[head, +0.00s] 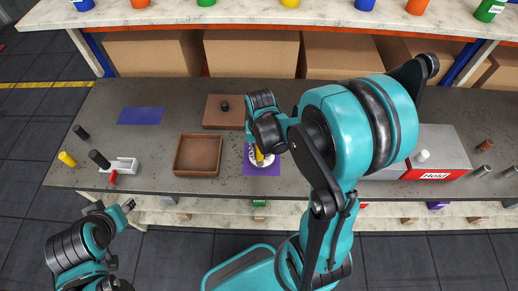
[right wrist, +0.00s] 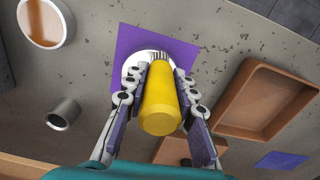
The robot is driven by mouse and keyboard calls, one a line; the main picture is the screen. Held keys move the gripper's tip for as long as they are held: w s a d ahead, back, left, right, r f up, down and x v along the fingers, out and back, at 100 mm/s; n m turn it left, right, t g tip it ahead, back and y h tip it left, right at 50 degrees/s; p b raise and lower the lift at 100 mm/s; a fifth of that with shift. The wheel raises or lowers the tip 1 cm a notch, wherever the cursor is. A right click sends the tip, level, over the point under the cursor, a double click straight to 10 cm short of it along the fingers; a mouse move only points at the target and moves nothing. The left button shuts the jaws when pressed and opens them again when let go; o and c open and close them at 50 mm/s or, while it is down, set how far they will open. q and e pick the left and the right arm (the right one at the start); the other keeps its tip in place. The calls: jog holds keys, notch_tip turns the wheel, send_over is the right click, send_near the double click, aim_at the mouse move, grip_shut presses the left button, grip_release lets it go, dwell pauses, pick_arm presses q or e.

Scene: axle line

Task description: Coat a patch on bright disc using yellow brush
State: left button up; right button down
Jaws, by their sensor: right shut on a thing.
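My right gripper (right wrist: 155,90) is shut on the yellow brush (right wrist: 160,105), its fingers on either side of the handle. The brush's bristles point at the bright disc (right wrist: 131,68); whether they touch it I cannot tell. The disc is pale and round and lies on a purple mat (right wrist: 127,42). In the head view the disc (head: 250,155) is partly hidden by my right gripper (head: 262,142), and the yellow handle (head: 259,155) shows just below it. My left gripper (head: 127,206) is off the table's front edge at lower left, apart from everything; its jaw opening is unclear.
A brown tray (head: 176,160) lies left of the purple mat, with a brown block (head: 213,119) behind it. A white holder (head: 122,166), dark cylinders and a yellow cylinder (head: 67,159) stand at left. A grey box labelled "Hold" (head: 446,145) stands at right. Shelves run along the back.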

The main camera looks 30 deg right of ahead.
jog(key=shift+s+d, duration=0.1)
jog(key=shift+d, duration=0.25)
jog(key=shift+w+d+f+b, duration=0.1)
jog(key=shift+w+d+b, duration=0.15)
jog(key=shift+w+d, duration=0.35)
jog(key=shift+w+d+b, duration=0.2)
jog(key=shift+w+d, duration=0.05)
jog(key=shift+w, duration=0.5)
jog(key=shift+w+d, duration=0.55)
jog(key=shift+w, duration=0.4)
jog(key=shift+w+d, duration=0.55)
jog(key=shift+w, duration=0.35)
jog(key=shift+s+d+b, duration=0.2)
jog(key=shift+d+b, duration=0.05)
jog(key=shift+b, duration=0.1)
jog(key=shift+s+d, duration=0.1)
jog(key=shift+s, duration=0.1)
jog(key=shift+s+a, duration=0.5)
jog(key=shift+s, duration=0.3)
jog(key=shift+s+a, duration=0.5)
jog(key=shift+s, duration=0.3)
jog(key=shift+s+a, duration=0.5)
jog(key=shift+s, duration=0.3)
jog(key=shift+s+a, duration=0.45)
jog(key=shift+s, duration=0.3)
